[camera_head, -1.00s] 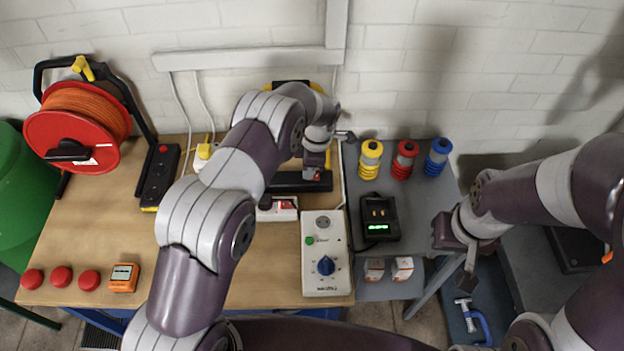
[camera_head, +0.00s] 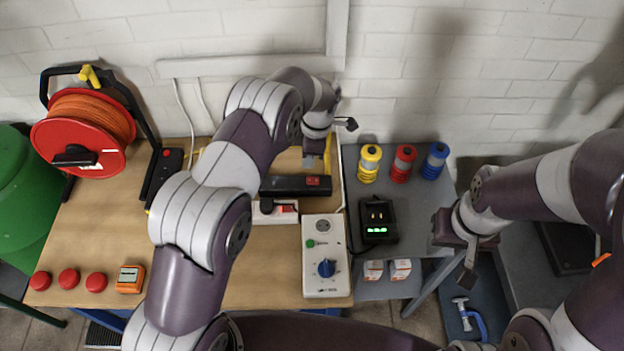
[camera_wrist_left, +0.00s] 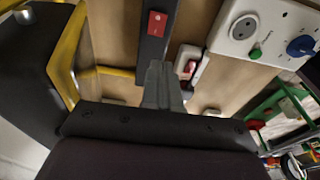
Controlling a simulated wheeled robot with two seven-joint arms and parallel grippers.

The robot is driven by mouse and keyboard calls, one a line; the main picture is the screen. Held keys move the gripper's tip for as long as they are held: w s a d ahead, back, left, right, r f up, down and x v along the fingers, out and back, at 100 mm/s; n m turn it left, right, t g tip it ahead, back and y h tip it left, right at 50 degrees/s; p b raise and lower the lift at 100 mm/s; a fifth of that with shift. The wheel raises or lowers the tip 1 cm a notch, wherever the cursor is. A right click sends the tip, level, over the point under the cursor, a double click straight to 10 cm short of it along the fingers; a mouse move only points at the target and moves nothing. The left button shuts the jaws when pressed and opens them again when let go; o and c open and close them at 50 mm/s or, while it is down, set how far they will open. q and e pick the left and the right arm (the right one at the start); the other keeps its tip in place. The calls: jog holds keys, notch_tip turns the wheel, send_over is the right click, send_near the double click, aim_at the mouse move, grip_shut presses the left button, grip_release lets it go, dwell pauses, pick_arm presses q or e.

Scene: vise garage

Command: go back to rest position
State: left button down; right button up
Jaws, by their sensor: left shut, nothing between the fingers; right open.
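My left gripper (camera_head: 313,160) hangs over the back right of the wooden workbench, above the far end of a black power strip with a red switch (camera_head: 313,181). In the left wrist view its fingers (camera_wrist_left: 160,85) are together with nothing between them, beside the black strip (camera_wrist_left: 153,35). My left arm crosses the bench and hides its middle. My right gripper (camera_head: 455,250) is to the right of the grey side table, open and empty, pointing down.
A white control box (camera_head: 325,265) with a blue knob and a white socket block (camera_head: 275,211) lie near the left arm. A black charger (camera_head: 378,220) and yellow, red and blue spools stand on the grey table. An orange cable reel (camera_head: 85,132) stands back left.

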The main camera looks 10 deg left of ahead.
pick_arm(q)
jog(key=shift+s, duration=0.1)
dwell(0.3)
jog(key=s+a+r+m+b, duration=0.1)
jog(key=s+a+r+m, duration=0.1)
jog(key=s+m, duration=0.5)
jog(key=s+a+r+m+t+h+b, duration=0.1)
jog(key=s+a+r+m, duration=0.2)
jog(key=s+m, duration=0.3)
jog(key=s+a+r+m+b, duration=0.1)
jog(key=s+a+r+m, duration=0.1)
jog(key=s+r+m, duration=0.2)
jog(key=s+m, duration=0.3)
jog(key=s, duration=0.5)
jog(key=shift+a+m+t+h+b, duration=0.15)
jog(key=shift+m+t+h+b, duration=0.15)
jog(key=shift+t+h+b, duration=0.1)
jog(key=shift+s, duration=0.15)
